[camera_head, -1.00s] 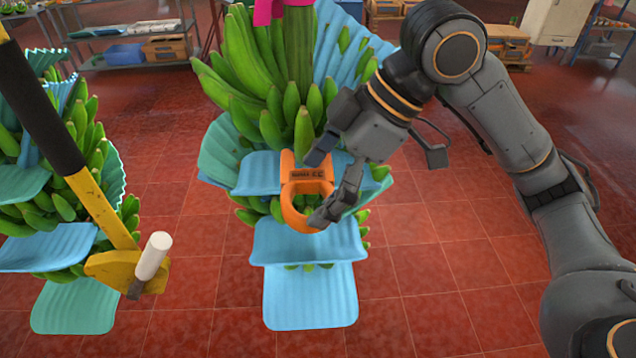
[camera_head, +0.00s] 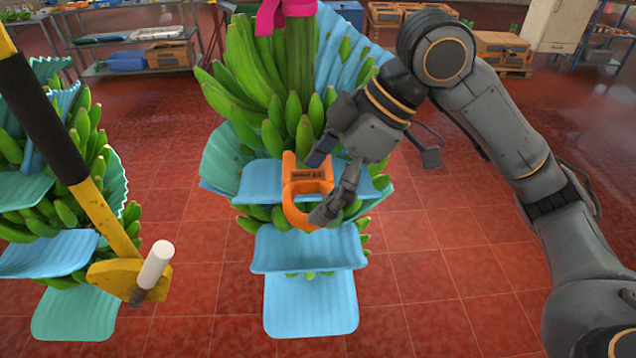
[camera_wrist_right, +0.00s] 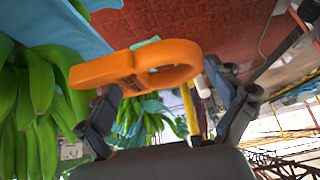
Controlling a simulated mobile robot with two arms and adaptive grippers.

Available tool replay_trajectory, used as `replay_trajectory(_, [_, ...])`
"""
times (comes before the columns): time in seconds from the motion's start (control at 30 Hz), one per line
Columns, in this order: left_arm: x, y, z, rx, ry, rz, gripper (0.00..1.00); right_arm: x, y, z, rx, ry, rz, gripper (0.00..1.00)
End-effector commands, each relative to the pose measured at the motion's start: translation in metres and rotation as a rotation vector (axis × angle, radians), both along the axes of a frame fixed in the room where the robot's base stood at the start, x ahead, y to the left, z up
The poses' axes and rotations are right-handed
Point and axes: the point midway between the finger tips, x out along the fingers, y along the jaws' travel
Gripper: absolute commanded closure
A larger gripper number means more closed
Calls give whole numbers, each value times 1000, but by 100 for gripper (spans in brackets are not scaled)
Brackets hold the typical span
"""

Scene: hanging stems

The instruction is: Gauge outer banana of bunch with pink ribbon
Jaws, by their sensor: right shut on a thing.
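The pink ribbon (camera_head: 285,14) is tied round the stem at the top of the middle hanging banana bunch (camera_head: 255,60). My right gripper (camera_head: 324,186) is shut on an orange gauge (camera_head: 290,212) with a ring-like opening and a dark label. It holds the gauge in front of the bunch, just below the tips of the front green bananas. I cannot tell whether the gauge touches a banana. The right wrist view also shows the gauge (camera_wrist_right: 115,68), with green bananas (camera_wrist_right: 38,90) to its left. My left gripper is not in view.
Blue sheets (camera_head: 305,248) separate the hands of the middle bunch. A second bunch (camera_head: 75,215) hangs at the left. In front of it is a yellow and black pole (camera_head: 95,205) with a white cylinder (camera_head: 155,264). Shelves (camera_head: 130,45) stand behind. Red tiled floor lies open below.

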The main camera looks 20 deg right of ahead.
Motion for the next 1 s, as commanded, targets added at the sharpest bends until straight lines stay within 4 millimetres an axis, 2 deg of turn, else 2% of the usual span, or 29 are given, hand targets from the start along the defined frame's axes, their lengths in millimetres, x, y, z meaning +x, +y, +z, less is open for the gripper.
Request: replay_trajectory(1.0, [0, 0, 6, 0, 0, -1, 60, 19, -5, 1, 2, -4, -4, 45])
